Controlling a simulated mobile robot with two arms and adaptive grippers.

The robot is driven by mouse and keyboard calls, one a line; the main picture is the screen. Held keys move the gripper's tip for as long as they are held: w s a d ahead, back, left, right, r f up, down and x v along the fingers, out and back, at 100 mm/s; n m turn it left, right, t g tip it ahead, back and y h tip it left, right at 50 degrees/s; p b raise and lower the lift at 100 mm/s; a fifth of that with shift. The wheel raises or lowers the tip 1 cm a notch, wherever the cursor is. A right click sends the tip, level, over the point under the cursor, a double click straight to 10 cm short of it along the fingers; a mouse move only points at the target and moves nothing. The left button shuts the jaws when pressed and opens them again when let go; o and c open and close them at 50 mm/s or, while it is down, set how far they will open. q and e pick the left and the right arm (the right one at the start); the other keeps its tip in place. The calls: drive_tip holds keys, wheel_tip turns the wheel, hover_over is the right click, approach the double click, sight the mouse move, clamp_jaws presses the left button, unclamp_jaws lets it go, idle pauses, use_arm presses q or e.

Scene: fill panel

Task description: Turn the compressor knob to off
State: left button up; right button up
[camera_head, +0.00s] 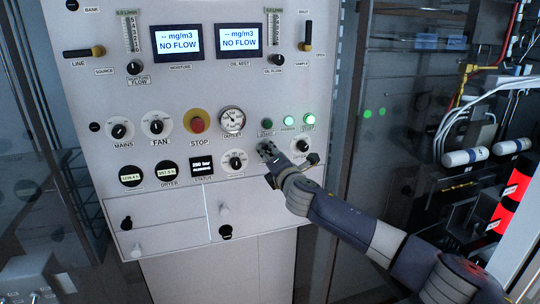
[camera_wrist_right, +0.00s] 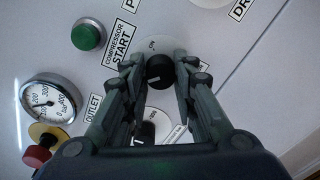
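The compressor knob (camera_wrist_right: 160,72) is black on a round pale plate in the right wrist view. "ON" is printed above it there, and a short pale mark shows on the knob. My right gripper (camera_wrist_right: 158,68) is open, with one finger on each side of the knob. A narrow gap shows at the left finger; contact at the right finger is unclear. In the head view my right gripper (camera_head: 267,152) is at the panel below the green start button (camera_head: 267,123) and hides this knob. The start button is labelled "COMPRESSOR START" in the wrist view (camera_wrist_right: 87,35). My left gripper is not in view.
The panel (camera_head: 185,90) also carries a red stop button (camera_head: 197,124), an outlet gauge (camera_head: 231,121), a knob (camera_head: 235,161) left of my gripper and another (camera_head: 301,146) right of it. Two screens (camera_head: 239,40) read "NO FLOW".

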drive_tip(key=o, duration=0.3)
drive_tip(key=shift+w+r, duration=0.1)
drive_tip(key=shift+r, duration=0.1)
drive_tip(key=shift+o, duration=0.2)
drive_tip(key=shift+f, duration=0.15)
drive_tip(key=v, duration=0.7)
drive_tip(key=shift+d, duration=0.1)
